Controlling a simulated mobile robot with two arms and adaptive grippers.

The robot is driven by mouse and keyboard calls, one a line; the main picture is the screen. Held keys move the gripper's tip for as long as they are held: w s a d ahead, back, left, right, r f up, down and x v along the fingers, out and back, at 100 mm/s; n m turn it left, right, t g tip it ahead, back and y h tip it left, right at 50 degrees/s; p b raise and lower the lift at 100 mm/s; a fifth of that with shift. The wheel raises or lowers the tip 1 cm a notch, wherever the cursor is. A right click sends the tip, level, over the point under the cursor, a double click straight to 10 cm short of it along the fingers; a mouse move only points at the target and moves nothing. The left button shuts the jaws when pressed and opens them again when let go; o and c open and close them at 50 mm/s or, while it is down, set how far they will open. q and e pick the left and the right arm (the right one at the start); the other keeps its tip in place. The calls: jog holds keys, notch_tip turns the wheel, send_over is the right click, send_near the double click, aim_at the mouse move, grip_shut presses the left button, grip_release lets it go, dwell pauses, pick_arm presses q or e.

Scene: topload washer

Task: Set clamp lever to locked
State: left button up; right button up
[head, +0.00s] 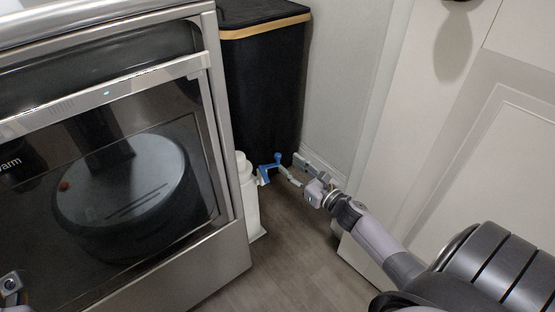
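A small blue part (268,169) with a rounded blue knob shows low between the white container and the black bin; it looks like the clamp lever. Its mount and its exact setting are too small to tell. My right gripper (290,170) reaches in from the lower right, just to the right of the blue part. Its two pale fingers are spread apart with nothing visible between them. One finger end overlaps or nearly meets the blue part; contact is unclear. My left gripper's fingers are not seen; only a bit of my arm shows at the lower left corner.
A steel appliance with a dark, reflective glass front (130,180) fills the left. A white container (248,200) stands by its side. A tall black bin (262,90) with a wood-coloured rim stands behind. A white door (480,130) is at right. Bare floor (290,265) lies between.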

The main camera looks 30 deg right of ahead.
aim_at(280, 158)
jog(key=w, duration=0.2)
jog(key=w+b, duration=0.1)
jog(key=w, duration=0.3)
jog(key=shift+w+a+b, duration=0.4)
jog(key=shift+c, duration=0.4)
grip_shut()
